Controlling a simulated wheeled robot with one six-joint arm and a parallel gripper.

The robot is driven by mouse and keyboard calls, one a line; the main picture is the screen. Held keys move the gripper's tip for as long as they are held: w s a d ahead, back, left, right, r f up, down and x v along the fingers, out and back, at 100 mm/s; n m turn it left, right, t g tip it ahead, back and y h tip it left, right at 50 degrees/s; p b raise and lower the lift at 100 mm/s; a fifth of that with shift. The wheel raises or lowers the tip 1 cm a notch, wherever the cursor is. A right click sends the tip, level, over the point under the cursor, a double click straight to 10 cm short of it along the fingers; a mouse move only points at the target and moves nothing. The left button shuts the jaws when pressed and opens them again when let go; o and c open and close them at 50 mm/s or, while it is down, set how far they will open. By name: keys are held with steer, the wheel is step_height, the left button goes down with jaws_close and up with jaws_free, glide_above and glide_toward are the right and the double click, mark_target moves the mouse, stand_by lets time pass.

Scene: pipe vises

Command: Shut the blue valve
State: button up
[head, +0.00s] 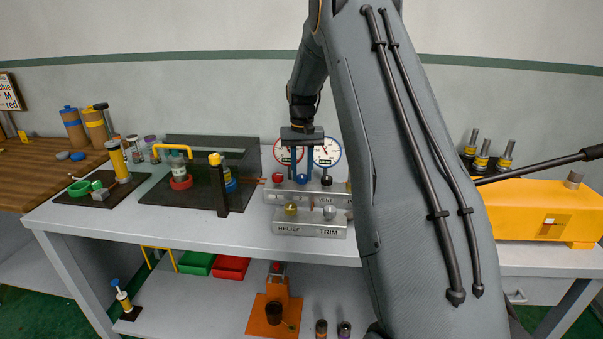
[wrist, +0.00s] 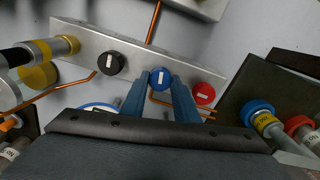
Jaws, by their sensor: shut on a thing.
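The blue valve (wrist: 160,77) is a round blue knob with a white line on its face, on a grey metal block (wrist: 130,58) between a black knob (wrist: 115,63) and a red knob (wrist: 203,94). In the wrist view its white line points up and down the picture. My gripper (wrist: 161,83) has its two blue fingers shut on the blue valve, one on each side. The red knob (head: 277,178) is close on the left, the black knob (head: 327,181) on the right.
Two round gauges (head: 327,152) stand behind the block. A front block (head: 309,229) marked RELIEF and TRIM has a gold and a silver knob. A dark tray (head: 160,196) with a yellow-handled fixture is left. My arm hides the table to the right.

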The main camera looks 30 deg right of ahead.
mark_target(301, 176)
steer(key=shift+w+r+m, duration=0.1)
steer(key=shift+m, duration=1)
steer(key=o, duration=1.1)
steer(key=shift+c, duration=0.2)
step_height(301, 176, up, 8)
steer(key=shift+f+b, duration=0.15)
steer(key=shift+b, duration=0.9)
steer(key=shift+a, duration=0.1)
